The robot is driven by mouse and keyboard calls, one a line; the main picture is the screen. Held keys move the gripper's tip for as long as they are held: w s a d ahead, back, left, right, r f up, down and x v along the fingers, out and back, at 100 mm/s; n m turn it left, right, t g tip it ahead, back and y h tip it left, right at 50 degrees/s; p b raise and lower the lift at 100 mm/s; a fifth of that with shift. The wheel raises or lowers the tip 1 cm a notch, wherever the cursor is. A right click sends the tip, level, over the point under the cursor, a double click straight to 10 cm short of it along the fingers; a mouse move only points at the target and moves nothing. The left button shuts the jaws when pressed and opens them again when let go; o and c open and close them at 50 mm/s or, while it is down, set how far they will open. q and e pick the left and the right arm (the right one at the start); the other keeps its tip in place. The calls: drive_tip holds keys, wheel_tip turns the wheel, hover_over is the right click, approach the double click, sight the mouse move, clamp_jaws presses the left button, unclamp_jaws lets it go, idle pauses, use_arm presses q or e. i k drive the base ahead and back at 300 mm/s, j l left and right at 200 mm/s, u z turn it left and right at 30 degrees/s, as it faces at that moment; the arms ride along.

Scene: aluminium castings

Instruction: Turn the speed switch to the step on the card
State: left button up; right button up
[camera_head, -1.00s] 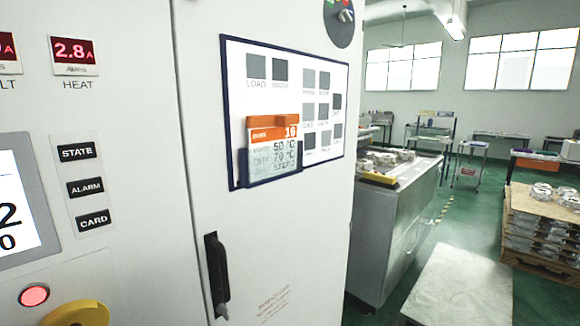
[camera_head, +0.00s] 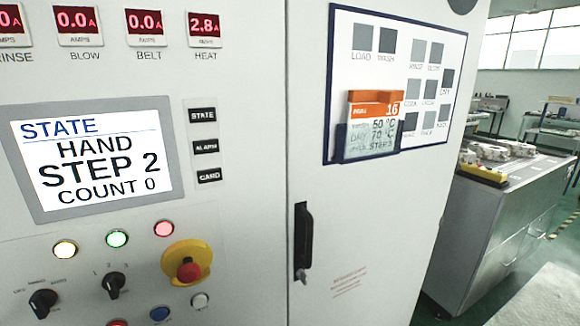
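The speed switch (camera_head: 114,285), a black knob with step marks around it, sits below the screen on the panel. Its pointer is tilted, close to upright; the exact mark is hard to read. The screen (camera_head: 92,158) reads STATE, HAND, STEP 2, COUNT 0. The card (camera_head: 372,128), with an orange top marked 16, sits in a dark holder on the cabinet door. Its lines read 50 °C and 70 °C, and the bottom line seems to read STEP 3, though it is small and blurred. Neither gripper is in view.
Another black selector (camera_head: 43,302) sits left of the speed switch. A red emergency button (camera_head: 188,270) on a yellow base is to its right. Lit lamps sit above. A black door handle (camera_head: 303,240) sticks out. A metal bench (camera_head: 490,220) with castings stands at the right.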

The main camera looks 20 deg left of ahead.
sight(112, 282)
drive_tip(key=l+u, duration=0.1)
drive_tip(key=u, duration=0.7)
drive_tip(key=l+u, duration=0.1)
drive_tip(key=u, duration=0.3)
drive_tip(key=k+u, duration=0.1)
drive_tip(key=u, duration=0.3)
drive_tip(key=l+u, duration=0.1)
drive_tip(key=u, duration=0.35)
